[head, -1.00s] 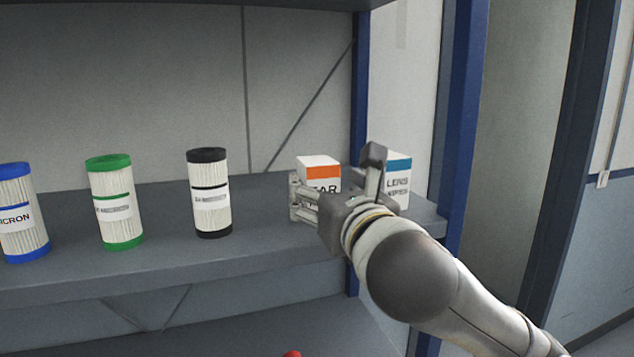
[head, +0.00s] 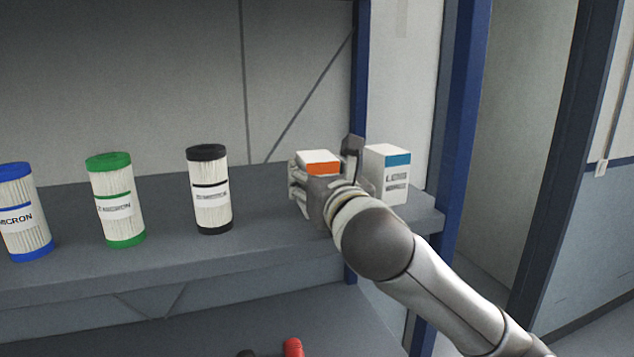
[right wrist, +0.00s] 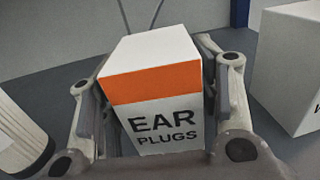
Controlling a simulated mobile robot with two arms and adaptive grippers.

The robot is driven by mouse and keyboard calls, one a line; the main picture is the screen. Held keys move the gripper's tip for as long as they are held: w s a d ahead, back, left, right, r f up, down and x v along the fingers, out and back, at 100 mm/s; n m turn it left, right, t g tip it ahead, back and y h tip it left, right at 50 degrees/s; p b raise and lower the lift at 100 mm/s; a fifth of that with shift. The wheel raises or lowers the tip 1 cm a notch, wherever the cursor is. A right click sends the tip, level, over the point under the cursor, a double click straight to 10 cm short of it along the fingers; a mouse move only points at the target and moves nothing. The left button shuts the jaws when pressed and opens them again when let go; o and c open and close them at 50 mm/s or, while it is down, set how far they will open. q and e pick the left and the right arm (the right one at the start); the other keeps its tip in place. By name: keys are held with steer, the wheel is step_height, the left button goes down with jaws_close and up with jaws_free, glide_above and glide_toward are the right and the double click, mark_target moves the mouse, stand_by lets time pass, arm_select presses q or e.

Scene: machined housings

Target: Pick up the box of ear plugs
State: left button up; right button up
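The box of ear plugs (head: 318,163) is white with an orange band and stands upright on the shelf. In the right wrist view the box (right wrist: 155,84) shows its front, lettered "EAR PLUGS". My right gripper (head: 324,168) is open around it, one finger on each side. In the right wrist view a narrow gap shows by the left finger; the right finger is very close, and I cannot tell whether it touches. In the head view the hand hides the box's lower front. My left gripper is not in view.
A lens wipes box (head: 392,180) stands close on the right of my right gripper. Black (head: 210,190), green (head: 116,200) and blue (head: 24,212) filter cartridges stand to the left on the shelf (head: 170,263). A blue post (head: 462,130) is at the right.

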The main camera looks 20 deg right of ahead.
steer(key=c, duration=0.6)
steer(key=shift+r, duration=0.15)
